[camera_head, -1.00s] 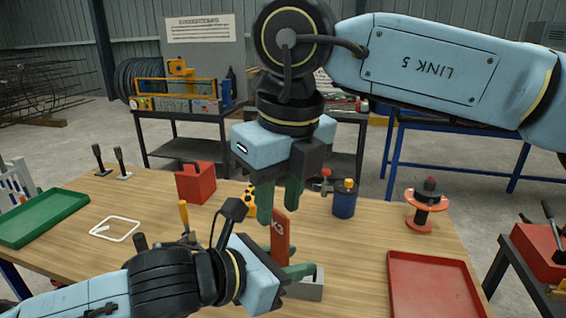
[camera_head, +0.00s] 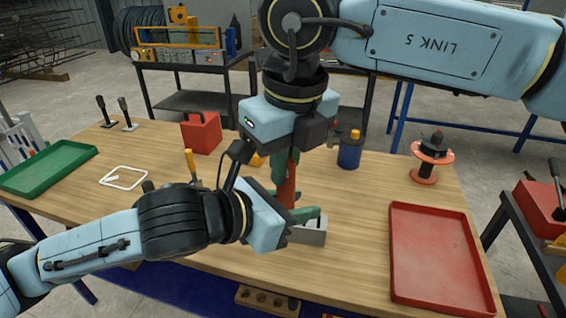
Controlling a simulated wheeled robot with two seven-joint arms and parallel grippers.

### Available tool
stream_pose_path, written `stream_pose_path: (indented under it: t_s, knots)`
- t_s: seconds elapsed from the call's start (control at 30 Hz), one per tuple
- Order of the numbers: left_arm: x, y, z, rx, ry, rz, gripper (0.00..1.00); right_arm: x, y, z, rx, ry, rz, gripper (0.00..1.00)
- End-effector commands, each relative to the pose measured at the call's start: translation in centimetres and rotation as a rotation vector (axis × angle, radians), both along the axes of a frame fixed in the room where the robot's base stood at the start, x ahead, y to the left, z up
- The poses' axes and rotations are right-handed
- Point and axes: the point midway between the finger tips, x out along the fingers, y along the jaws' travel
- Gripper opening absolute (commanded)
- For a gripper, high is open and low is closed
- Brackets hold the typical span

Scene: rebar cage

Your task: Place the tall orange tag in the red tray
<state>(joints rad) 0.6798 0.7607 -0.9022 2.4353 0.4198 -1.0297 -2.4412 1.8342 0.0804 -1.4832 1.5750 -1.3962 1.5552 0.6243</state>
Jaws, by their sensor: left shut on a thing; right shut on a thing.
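The tall orange tag (camera_head: 288,190) stands upright near the middle of the table, its lower end at a small grey block (camera_head: 309,236). My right gripper (camera_head: 285,168) points down from above and is shut on the upper part of the tag, hiding its top. My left gripper (camera_head: 304,216) reaches in from the left and is shut at the grey block, low beside the tag. Its wrist and fingers partly hide the block and the tag's foot. The red tray (camera_head: 436,255) lies flat and empty at the right of the table.
A green tray (camera_head: 48,168) and a white frame (camera_head: 123,177) lie at the left. A red box (camera_head: 201,133), a blue canister (camera_head: 349,152) and a red spool (camera_head: 427,160) stand at the back. The table between block and red tray is clear.

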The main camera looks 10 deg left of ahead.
Motion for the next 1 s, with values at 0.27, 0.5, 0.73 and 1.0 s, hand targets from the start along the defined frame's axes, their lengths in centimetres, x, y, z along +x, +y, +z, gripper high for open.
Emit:
stream_pose_path:
  t_s: [0.27,0.5,0.73,1.0]
  knots:
    - [0.0,0.0,0.0,0.0,0.0,0.0,0.59,-0.2,0.2,0.0,0.002,0.002,0.007,0.0]
    - [0.0,0.0,-0.2,-0.001,0.006,0.002,0.59,-0.2,0.1,0.0,0.001,0.002,0.005,0.0]
    - [0.4,0.8,-5.6,-0.018,0.236,0.085,0.59,-0.1,0.1,0.0,0.001,0.002,0.004,0.0]
    - [-2.9,3.5,-19.4,-0.043,0.834,0.36,0.59,-0.1,0.1,0.0,0.001,0.002,0.004,0.0]
